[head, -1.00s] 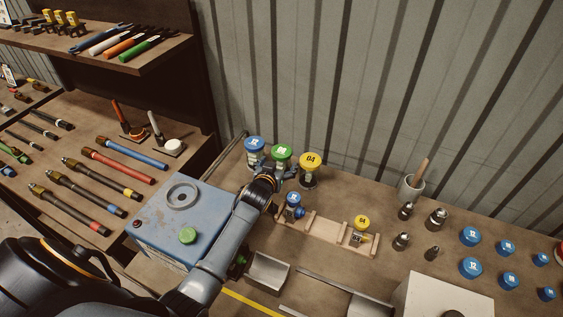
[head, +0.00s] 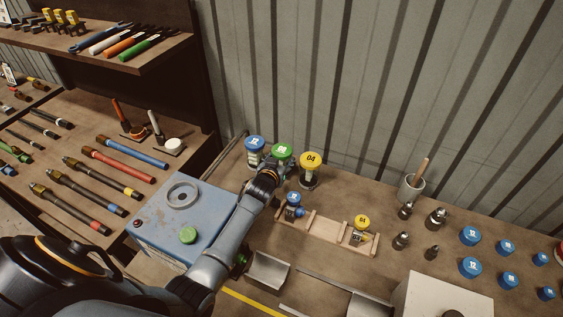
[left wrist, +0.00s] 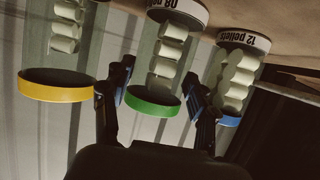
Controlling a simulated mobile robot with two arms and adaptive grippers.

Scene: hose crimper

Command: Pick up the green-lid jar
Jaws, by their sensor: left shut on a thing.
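The green-lid jar (head: 281,152) stands upright on the bench by the wall, between the blue-lid jar (head: 254,145) and the yellow-lid jar (head: 310,163). My left gripper (head: 278,167) is at the jar, shut on it; the arm hides most of its body in the head view. In the left wrist view, which is upside down, the green lid (left wrist: 153,102) lies between the two fingers of my left gripper (left wrist: 156,86). Pale pellets show through its clear wall. My right gripper is not in view.
The yellow-lid jar (left wrist: 56,86) and blue-lid jar (left wrist: 236,80) stand close on either side of the fingers. A blue machine (head: 160,217) sits below my left arm.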

